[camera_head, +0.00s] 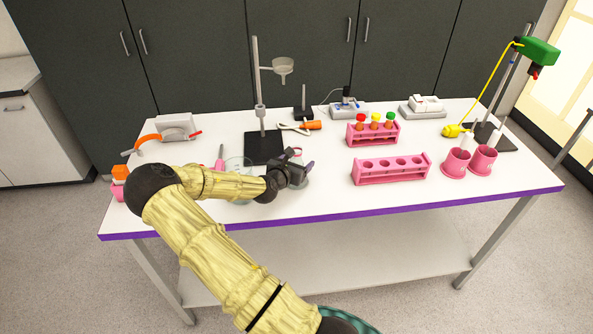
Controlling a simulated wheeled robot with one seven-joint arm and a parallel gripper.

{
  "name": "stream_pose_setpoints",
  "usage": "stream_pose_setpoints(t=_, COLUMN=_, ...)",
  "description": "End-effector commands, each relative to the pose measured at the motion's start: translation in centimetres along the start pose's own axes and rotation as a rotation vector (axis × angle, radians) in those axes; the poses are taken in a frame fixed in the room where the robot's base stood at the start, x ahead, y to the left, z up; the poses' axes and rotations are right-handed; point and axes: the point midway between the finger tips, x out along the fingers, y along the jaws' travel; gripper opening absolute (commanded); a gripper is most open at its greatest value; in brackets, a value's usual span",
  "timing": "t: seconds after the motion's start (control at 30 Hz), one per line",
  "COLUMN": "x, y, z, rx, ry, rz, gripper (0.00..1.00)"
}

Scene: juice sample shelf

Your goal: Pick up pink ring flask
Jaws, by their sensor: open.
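My gripper (302,160) is open over the left-middle part of the white table (335,190), just in front of the black stand base. A pale, rounded thing (302,182) shows partly beneath and beside the gripper; I cannot tell if it is the pink ring flask or whether it lies between the fingers. A clear glass vessel (236,163) stands left of the gripper, partly hidden behind my arm. A slim pink piece (220,153) shows next to it. No pink ring can be made out on either one.
A stand with a funnel (283,66) rises behind the gripper. The front right tabletop is clear.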

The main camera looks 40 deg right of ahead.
Motion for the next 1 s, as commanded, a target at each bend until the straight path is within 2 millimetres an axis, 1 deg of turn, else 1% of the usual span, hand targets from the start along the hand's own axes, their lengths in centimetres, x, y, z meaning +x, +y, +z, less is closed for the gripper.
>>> stream_pose_setpoints(t=0.03, x=0.61, y=-0.10, z=0.14, rx=0.000, ry=0.000, rz=-0.002, gripper=0.70)
stream_pose_setpoints(t=0.17, x=1.32, y=-0.04, z=0.00, rx=0.000, ry=0.000, rz=0.000, gripper=0.70)
stream_pose_setpoints(t=0.67, x=1.31, y=-0.01, z=-0.03, rx=0.000, ry=0.000, rz=0.000, gripper=0.70)
stream_pose_setpoints(t=0.77, x=1.31, y=-0.02, z=-0.03, rx=0.000, ry=0.000, rz=0.000, gripper=0.52)
stream_pose_setpoints(t=0.8, x=1.31, y=-0.02, z=-0.03, rx=0.000, ry=0.000, rz=0.000, gripper=0.44)
stream_pose_setpoints(t=0.87, x=1.26, y=0.02, z=-0.05, rx=-0.001, ry=0.000, rz=0.001, gripper=0.32)
stream_pose_setpoints(t=0.93, x=1.21, y=0.10, z=-0.06, rx=-0.001, ry=0.000, rz=0.002, gripper=0.19)
stream_pose_setpoints(t=0.97, x=1.20, y=0.13, z=0.00, rx=0.000, ry=-0.001, rz=0.003, gripper=0.16)
stream_pose_setpoints(t=1.0, x=1.18, y=0.15, z=0.00, rx=0.000, ry=-0.001, rz=0.003, gripper=0.16)
